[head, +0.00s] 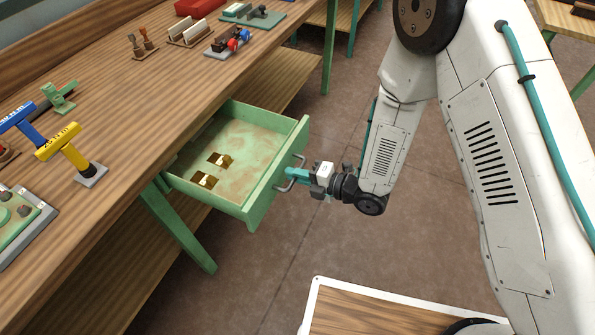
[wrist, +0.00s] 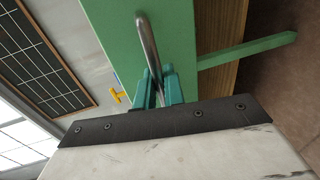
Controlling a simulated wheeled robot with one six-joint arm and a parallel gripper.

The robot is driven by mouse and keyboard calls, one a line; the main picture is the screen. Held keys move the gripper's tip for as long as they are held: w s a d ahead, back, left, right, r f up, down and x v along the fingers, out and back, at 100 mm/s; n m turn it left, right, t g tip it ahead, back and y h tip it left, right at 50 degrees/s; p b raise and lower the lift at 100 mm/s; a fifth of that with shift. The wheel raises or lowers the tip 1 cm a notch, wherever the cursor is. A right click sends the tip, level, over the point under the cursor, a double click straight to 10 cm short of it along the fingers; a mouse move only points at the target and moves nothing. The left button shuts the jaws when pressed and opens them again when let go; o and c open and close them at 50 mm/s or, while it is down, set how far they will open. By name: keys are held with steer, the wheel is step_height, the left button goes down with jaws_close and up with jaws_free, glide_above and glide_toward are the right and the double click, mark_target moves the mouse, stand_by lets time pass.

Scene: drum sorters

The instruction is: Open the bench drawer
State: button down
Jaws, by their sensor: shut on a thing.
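The bench drawer (head: 251,205) is green and stands pulled well out of the wooden bench. Its inside shows a worn, stained bottom with two small brass-coloured pieces (head: 213,170) in it. A metal bar handle (head: 290,183) is on its front, and the handle (wrist: 147,45) also shows in the wrist view. My gripper (head: 295,175) is at the drawer front with its teal fingers shut around the handle. In the wrist view my gripper (wrist: 159,88) has the bar between its two fingers.
The bench top (head: 115,120) holds a yellow T-shaped tool (head: 62,143), a blue one (head: 20,118) and several fixtures. A green bench leg (head: 178,228) stands below the drawer. The brown floor (head: 285,250) in front of the drawer is clear. A wooden board with a white rim (head: 318,300) is at the bottom.

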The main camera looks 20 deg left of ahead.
steer(key=shift+w, duration=0.15)
steer(key=c, duration=1.6)
jaws_free()
steer(key=shift+c, duration=0.2)
steer(key=v, duration=0.8)
